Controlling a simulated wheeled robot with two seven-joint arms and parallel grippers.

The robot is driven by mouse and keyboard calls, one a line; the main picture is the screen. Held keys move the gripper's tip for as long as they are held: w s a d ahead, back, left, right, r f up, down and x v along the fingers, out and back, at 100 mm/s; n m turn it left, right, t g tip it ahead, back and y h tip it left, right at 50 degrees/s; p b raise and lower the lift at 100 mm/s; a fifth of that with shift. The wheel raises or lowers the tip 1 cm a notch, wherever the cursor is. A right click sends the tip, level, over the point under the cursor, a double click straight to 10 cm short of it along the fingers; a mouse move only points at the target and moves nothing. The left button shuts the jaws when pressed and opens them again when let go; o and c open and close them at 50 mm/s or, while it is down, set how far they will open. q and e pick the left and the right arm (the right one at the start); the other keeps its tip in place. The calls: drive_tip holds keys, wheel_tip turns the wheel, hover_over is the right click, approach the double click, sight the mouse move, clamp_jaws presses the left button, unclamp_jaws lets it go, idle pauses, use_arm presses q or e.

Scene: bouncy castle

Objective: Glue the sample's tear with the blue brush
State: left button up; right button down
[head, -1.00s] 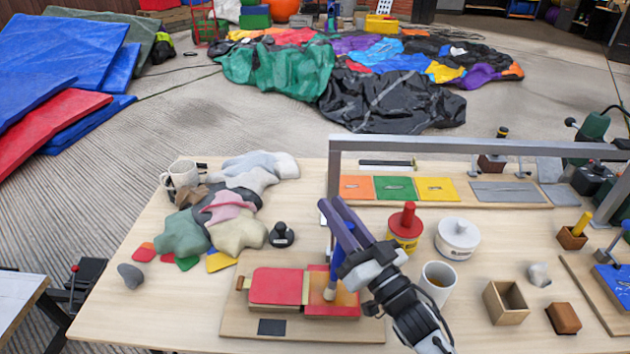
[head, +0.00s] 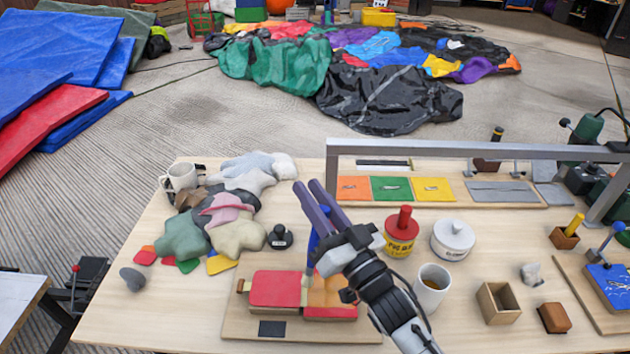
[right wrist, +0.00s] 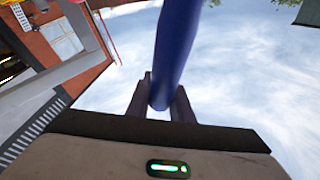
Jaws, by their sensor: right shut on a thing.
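My right gripper (head: 318,196) is shut on the blue brush (head: 313,243), its handle pointing up and its tip down. The blue handle also shows between the fingers in the right wrist view (right wrist: 175,50). The brush tip is at the seam side of the sample, but I cannot tell whether it touches. The red sample (head: 274,289) lies on a wooden board (head: 240,326). A pale strip runs across its middle, and its right part has a wet amber patch (head: 326,290). My wrist partly hides this side; I cannot make out the tear. My left gripper is not in view.
A white cup with brown liquid (head: 432,286), a red-topped yellow tin (head: 402,232) and a white lidded tub (head: 452,240) stand right of my wrist. A black-knobbed tool (head: 281,237) stands behind the board. A grey metal frame (head: 480,149) spans the table's back right.

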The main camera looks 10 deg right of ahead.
drive_tip(key=shift+r, duration=1.1)
